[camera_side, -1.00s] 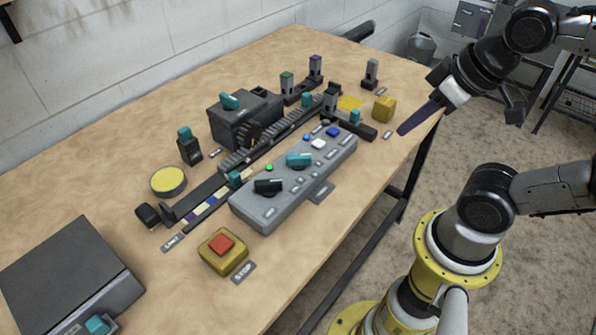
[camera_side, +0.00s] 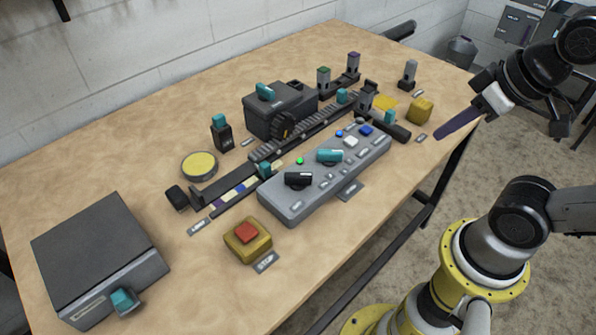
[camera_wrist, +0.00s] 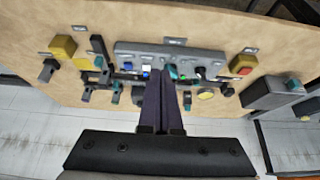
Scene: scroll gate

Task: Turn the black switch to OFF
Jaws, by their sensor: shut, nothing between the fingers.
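The black switch (camera_side: 298,178) is a dark rotary knob on the left end of the grey control panel (camera_side: 290,212). A green light (camera_side: 299,161) glows just above it, and a teal knob (camera_side: 329,156) sits to its right. In the wrist view the black switch (camera_wrist: 200,73) shows right of the fingers, next to the teal knob (camera_wrist: 173,71). My gripper (camera_side: 437,136) has dark purple fingers, shut and empty. It hangs in the air near the table's right edge, well apart from the panel and the switch. The small panel labels are too blurred to read.
A yellow box with a red button (camera_side: 246,232) stands in front of the panel. A toothed rail and a dark box (camera_side: 280,108) lie behind it. A yellow block (camera_side: 420,110) is near my gripper. A large grey box (camera_side: 95,255) stands at the left. Bare table lies in front.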

